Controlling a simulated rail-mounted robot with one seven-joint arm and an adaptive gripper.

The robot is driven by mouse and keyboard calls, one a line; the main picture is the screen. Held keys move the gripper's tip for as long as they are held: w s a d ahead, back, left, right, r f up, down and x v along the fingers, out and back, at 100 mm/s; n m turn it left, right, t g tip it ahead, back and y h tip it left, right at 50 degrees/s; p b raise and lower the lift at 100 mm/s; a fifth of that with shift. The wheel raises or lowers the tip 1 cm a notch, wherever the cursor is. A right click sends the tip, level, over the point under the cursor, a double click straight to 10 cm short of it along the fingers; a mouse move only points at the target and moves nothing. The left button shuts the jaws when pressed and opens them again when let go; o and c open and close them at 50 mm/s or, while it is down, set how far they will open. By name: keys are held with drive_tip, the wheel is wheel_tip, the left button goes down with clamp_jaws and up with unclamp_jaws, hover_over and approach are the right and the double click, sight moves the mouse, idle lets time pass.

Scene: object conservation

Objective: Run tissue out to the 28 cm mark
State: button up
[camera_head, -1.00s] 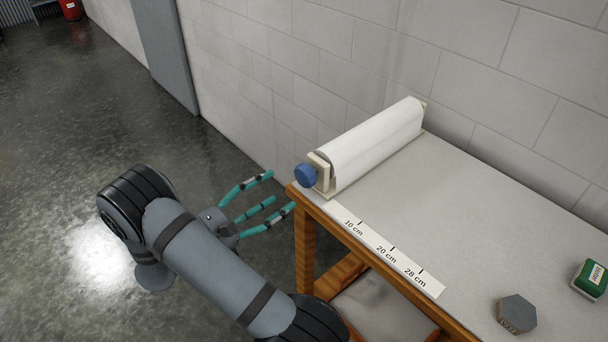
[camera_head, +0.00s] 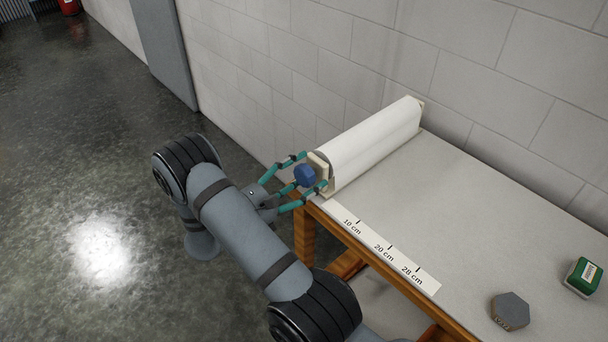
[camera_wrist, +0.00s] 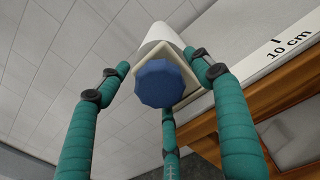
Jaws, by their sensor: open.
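The white tissue roll (camera_head: 374,143) lies in a cream holder at the back left of the table, against the wall. Its blue faceted knob (camera_head: 304,175) sticks out at the near left end. My three-fingered teal gripper (camera_head: 304,174) is open, its fingers spread around the knob with gaps showing. In the wrist view the knob (camera_wrist: 163,83) sits between the open fingers, with the roll (camera_wrist: 165,38) behind it. The ruler strip (camera_head: 383,247) along the table's front edge reads 10, 20 and 28 cm. No tissue lies over the table beside the marks.
A grey hexagonal block (camera_head: 510,311) and a green box with a white label (camera_head: 583,277) stand at the table's right. The middle of the grey tabletop (camera_head: 470,220) is clear. A block wall (camera_head: 300,70) runs close behind the roll.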

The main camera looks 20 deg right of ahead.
drive_tip(key=shift+c, duration=0.9)
drive_tip(key=c, duration=1)
drive_tip(key=shift+m, duration=0.3)
